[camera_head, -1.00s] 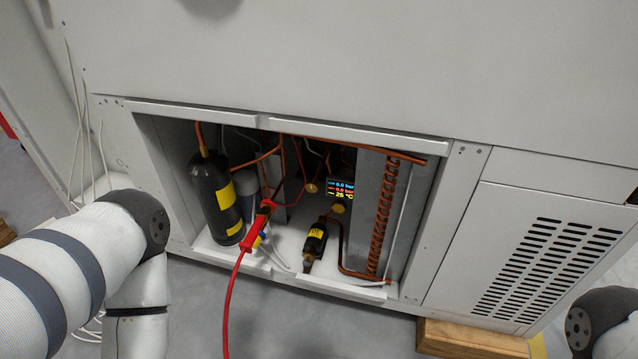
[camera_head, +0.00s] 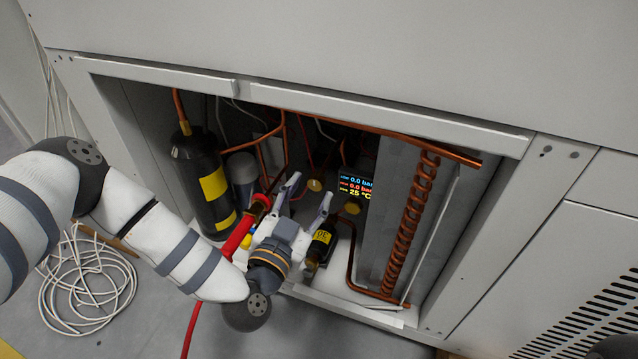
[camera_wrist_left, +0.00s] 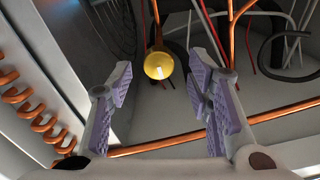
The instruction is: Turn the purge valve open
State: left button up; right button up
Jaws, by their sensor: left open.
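A round yellow knob (camera_head: 315,185), apparently the purge valve, sits inside the open cabinet bay among copper pipes. In the left wrist view this knob (camera_wrist_left: 158,66) is ahead of the fingers, between them and left of the middle of the gap. My left gripper (camera_head: 308,196) is inside the bay opening, open and empty. Its purple-padded fingers (camera_wrist_left: 165,92) are spread and appear apart from the knob. No label or open mark on the knob can be read. My right gripper is out of view.
A black cylinder (camera_head: 208,185) and red hose (camera_head: 238,238) are left of the gripper. A small black-yellow canister (camera_head: 320,243) is close on its right. Another yellow knob (camera_head: 352,208) is below the display (camera_head: 356,187). A copper coil (camera_head: 405,225) stands further right.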

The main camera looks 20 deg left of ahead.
aim_at(315, 186)
pick_arm(q)
jog(key=w+b, duration=0.1)
jog(key=w, duration=0.3)
jog(key=shift+w+d, duration=0.1)
jog(key=shift+w, duration=0.3)
grip_shut()
jog(key=shift+n, duration=0.4)
jog(key=n+p, duration=0.1)
jog(key=n, duration=0.2)
jog(key=shift+r, duration=0.1)
jog(key=n+p, duration=0.1)
jog(key=n, duration=0.3)
jog(key=shift+n, duration=0.3)
jog(key=n, duration=0.9)
jog(key=shift+d, duration=0.1)
jog(key=shift+n, duration=0.4)
